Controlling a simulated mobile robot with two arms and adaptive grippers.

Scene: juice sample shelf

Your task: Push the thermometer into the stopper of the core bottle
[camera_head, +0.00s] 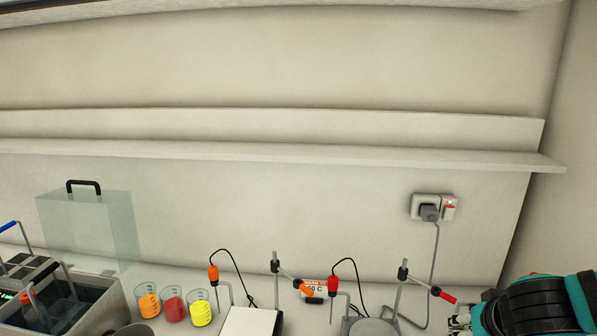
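No bottle or stopper can be made out. Two probe-like parts with black cables stand at the bottom middle, one with an orange head (213,272) and one with a red head (332,284). I cannot tell whether either is the thermometer. My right arm comes in at the lower right corner. Only a small part of its gripper (460,318) seems to show at the bottom edge, and its fingers cannot be made out. My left gripper is out of view.
Beakers with orange (148,303), red (174,306) and yellow (200,310) liquid stand at the lower left. A grey bin (98,314) and a clear handled box (90,228) are further left. Rod stands (400,287) rise at the bottom. An empty shelf (270,151) spans the wall.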

